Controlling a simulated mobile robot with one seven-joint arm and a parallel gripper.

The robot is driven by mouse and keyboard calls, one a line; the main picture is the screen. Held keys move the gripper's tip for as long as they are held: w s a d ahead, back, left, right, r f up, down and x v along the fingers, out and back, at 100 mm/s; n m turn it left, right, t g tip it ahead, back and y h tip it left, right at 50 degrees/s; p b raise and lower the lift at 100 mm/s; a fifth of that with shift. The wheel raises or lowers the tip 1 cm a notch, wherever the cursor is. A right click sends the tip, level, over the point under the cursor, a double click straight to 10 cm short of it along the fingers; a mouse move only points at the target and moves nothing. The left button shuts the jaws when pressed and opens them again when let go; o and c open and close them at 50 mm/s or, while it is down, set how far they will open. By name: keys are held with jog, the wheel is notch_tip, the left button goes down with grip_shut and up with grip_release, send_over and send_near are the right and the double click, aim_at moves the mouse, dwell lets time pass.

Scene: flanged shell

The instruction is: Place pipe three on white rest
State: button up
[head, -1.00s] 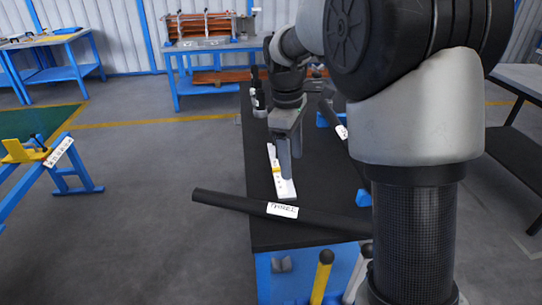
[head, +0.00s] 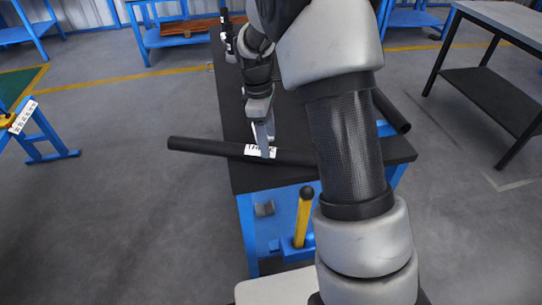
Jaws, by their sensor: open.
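Pipe three, a long black pipe (head: 205,147) with a white label, lies across the near end of the dark table and juts out past its left edge. Its right end is hidden behind my arm. My gripper (head: 267,150) is open and pointing down, with its fingers over the pipe's label. I cannot tell whether the fingers straddle the pipe or touch it. A small part of a white piece (head: 256,130) shows beside the fingers; most of it is hidden, and I cannot tell if it is the white rest.
Another black pipe (head: 393,112) lies at the table's right side, near a blue support (head: 386,129). A yellow post (head: 303,215) stands before the table (head: 285,178). A blue stand with a white label (head: 22,117) is at left. The floor between is clear.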

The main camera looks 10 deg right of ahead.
jog(key=f, duration=0.3)
jog(key=f+b, duration=0.1)
jog(key=f, duration=0.1)
jog(key=shift+d, duration=0.4)
grip_shut()
jog(key=shift+w+r, duration=0.1)
jog(key=shift+w, duration=0.05)
